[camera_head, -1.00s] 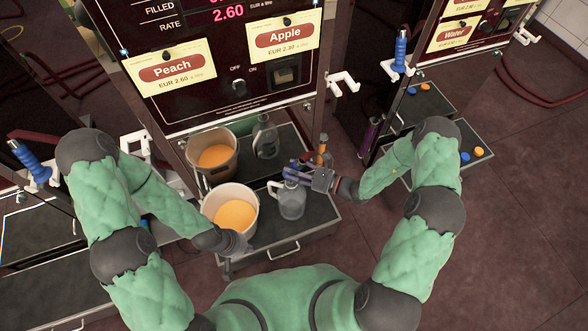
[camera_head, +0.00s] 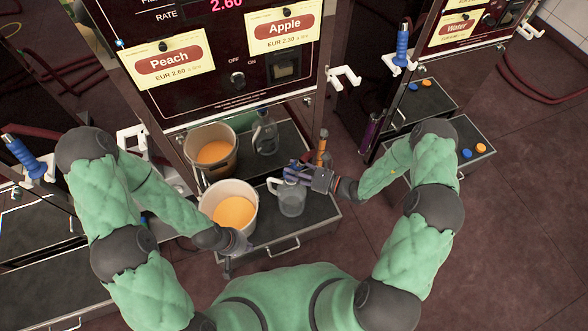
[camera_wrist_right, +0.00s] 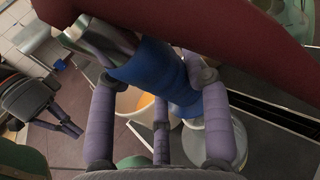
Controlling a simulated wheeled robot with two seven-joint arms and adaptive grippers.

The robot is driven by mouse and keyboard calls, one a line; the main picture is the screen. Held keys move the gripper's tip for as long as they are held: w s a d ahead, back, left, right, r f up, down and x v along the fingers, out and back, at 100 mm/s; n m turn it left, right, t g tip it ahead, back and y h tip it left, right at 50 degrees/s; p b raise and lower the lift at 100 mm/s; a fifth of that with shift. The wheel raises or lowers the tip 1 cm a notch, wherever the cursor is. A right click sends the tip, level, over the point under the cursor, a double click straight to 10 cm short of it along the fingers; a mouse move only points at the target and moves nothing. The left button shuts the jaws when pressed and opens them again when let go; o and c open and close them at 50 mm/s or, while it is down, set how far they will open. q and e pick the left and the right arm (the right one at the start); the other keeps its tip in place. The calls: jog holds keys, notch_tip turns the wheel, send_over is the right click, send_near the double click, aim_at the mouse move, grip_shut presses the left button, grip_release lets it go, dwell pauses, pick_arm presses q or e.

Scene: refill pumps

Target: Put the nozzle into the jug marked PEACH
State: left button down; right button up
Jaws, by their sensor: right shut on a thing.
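My right gripper (camera_head: 298,173) is shut on a blue nozzle, just above and behind the front clear jug (camera_head: 291,202). In the right wrist view its purple fingers (camera_wrist_right: 160,125) close around the blue nozzle (camera_wrist_right: 150,65), which has a silvery metal end at the upper left. The nozzle's lower blue part overlaps the clear jug (camera_wrist_right: 225,150); I cannot tell whether it is inside the mouth. A second clear jug (camera_head: 265,138) stands behind. The jugs' markings are not readable. My left gripper (camera_head: 238,244) is at the front bucket's near side; its fingers are unclear.
Two buckets of orange liquid, a front one (camera_head: 229,209) and a rear one (camera_head: 209,152), stand left of the jugs. The dispenser panel above carries Peach (camera_head: 168,61) and Apple (camera_head: 284,29) signs. A dark red hose (camera_wrist_right: 230,45) crosses the right wrist view.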

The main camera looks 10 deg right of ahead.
jog(key=shift+f, duration=0.65)
jog(key=o, duration=1.4)
jog(key=v, duration=1.2)
